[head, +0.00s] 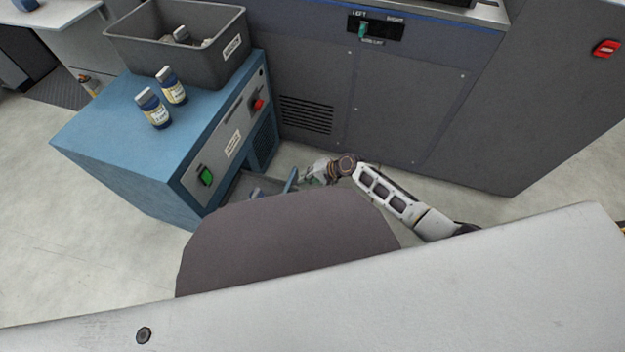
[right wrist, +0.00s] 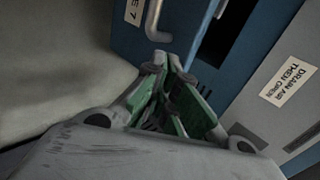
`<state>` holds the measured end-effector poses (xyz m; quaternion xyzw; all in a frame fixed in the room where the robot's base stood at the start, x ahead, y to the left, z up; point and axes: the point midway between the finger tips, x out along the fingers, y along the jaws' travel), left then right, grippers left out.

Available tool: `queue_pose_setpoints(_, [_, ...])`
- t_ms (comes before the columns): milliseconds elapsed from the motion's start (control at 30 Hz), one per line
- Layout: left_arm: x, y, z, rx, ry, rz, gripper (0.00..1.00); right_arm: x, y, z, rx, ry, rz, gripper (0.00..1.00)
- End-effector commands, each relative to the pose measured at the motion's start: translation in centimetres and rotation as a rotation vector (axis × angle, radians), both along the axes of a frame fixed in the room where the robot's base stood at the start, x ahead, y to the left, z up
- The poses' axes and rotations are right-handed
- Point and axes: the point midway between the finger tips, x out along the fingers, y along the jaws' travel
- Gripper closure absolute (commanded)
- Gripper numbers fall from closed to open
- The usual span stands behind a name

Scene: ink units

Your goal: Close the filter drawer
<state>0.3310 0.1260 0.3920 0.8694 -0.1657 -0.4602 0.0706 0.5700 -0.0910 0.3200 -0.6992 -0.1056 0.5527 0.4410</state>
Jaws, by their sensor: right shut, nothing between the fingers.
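The filter drawer (head: 291,181) stands pulled out low on the front of the blue unit (head: 120,125); its blue front panel and part of its grey inside show in the head view. My own body hides its near part. In the right wrist view its blue front (right wrist: 126,42) carries a metal handle (right wrist: 154,22). My right gripper (head: 308,176) is shut and empty, close in front of the drawer front. Its fingertips (right wrist: 166,62) are just below the handle in the wrist view; I cannot tell whether they touch the panel. My left gripper is not in view.
On the blue unit stand two labelled bottles (head: 155,107) and a grey bin (head: 172,57). A large dark grey machine (head: 390,110) stands behind my right arm. Floor is open at right.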

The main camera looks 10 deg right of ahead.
Motion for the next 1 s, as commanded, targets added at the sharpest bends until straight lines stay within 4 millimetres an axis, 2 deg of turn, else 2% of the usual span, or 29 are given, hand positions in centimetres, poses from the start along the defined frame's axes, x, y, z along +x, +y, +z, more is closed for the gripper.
queue_pose_setpoints(100, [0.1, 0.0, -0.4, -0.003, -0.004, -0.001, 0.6, 0.4, 0.8, -0.1, 0.0, 0.001, 0.001, 1.0])
queue_pose_setpoints(367, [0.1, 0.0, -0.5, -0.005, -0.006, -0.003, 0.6, 0.7, 1.3, 0.0, -0.001, 0.0, 0.0, 1.0])
queue_pose_setpoints(767, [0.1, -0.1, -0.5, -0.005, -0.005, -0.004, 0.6, 0.7, 1.4, 0.0, 0.0, 0.001, -0.001, 1.0])
queue_pose_setpoints(1000, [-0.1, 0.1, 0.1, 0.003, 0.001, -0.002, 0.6, 0.1, 2.2, 0.1, 0.001, 0.002, 0.001, 1.0])
